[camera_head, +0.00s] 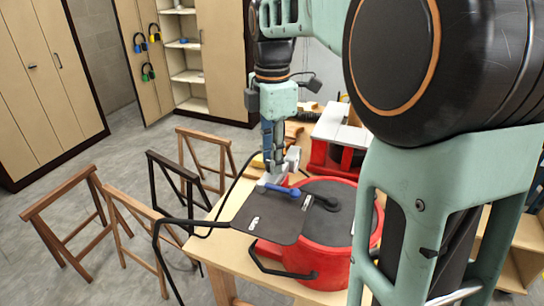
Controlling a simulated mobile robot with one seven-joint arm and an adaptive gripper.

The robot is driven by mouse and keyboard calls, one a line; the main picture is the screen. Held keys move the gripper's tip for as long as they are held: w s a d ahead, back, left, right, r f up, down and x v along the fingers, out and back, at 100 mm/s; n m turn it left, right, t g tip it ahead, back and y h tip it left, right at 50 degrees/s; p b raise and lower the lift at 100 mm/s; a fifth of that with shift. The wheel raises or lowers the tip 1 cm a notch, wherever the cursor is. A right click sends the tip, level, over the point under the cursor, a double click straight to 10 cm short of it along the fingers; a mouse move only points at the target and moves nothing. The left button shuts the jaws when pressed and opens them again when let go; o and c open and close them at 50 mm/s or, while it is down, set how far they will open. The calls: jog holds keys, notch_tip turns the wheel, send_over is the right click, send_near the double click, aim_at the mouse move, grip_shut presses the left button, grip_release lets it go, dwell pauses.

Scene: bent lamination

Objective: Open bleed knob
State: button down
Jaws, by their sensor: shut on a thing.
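A red round pot (325,282) with a dark grey top stands on the wooden table. A dark flat panel (262,218) lies over its left side and reaches past its rim. A blue handle-like piece (284,190) lies across the far edge of this panel, with a black part to its right. My gripper (272,179) points down at the far left of the pot. Its fingers are shut at the left end of the blue piece. The contact is small and partly hidden, and I cannot tell for sure which part is the bleed knob.
The table (228,254) has a bare strip at the front left. A red and grey machine (338,135) stands behind the pot. A black hose or cable (205,222) loops off the left side. Wooden trestles (70,215) stand on the left floor. My arm blocks the right side.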

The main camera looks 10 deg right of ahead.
dwell(0.4)
jog(key=c, duration=1.6)
grip_release()
notch_tip(320, 180, up, 12)
